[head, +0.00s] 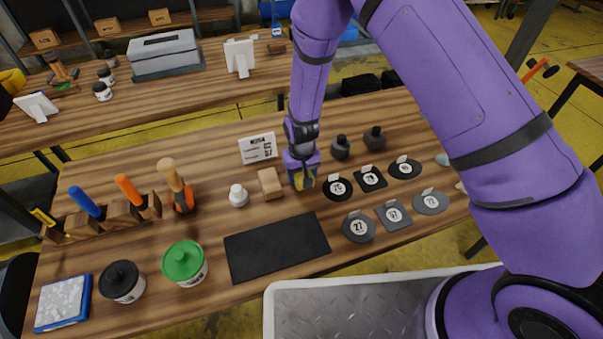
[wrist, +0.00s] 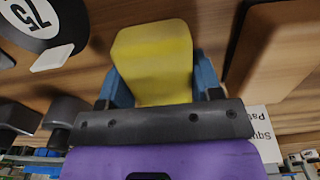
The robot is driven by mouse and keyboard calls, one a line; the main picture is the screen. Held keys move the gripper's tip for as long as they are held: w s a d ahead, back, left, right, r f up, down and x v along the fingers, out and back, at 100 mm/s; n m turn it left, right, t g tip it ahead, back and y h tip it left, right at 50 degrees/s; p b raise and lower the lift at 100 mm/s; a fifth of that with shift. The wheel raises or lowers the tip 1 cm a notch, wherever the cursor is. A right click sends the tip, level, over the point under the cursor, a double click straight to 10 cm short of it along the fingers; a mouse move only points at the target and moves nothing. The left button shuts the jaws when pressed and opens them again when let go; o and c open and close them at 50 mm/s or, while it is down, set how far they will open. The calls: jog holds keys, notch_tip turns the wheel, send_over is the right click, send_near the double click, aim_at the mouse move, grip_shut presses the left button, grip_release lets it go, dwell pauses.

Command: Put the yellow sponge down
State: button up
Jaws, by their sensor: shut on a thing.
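The yellow sponge (wrist: 153,62) sits between the two blue fingers of my gripper (wrist: 158,85) in the wrist view. My gripper (head: 303,181) is shut on it and points down close to the wooden table in the head view. Only a small yellow part of the sponge (head: 308,182) shows there. I cannot tell whether the sponge touches the table top. A tan block (head: 270,183) stands just left of my gripper, apart from it.
A black mat (head: 277,247) lies bare at the table's front. Several numbered dark patches (head: 394,214) lie right of my gripper. A white bottle (head: 238,195), a green-lidded tub (head: 185,263) and a tool rack (head: 122,214) stand left. A label card (head: 258,148) stands behind.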

jog(key=shift+f, duration=0.15)
jog(key=o, duration=0.9)
notch_tip(320, 180, up, 12)
jog(key=shift+r, duration=0.15)
jog(key=shift+r, duration=0.1)
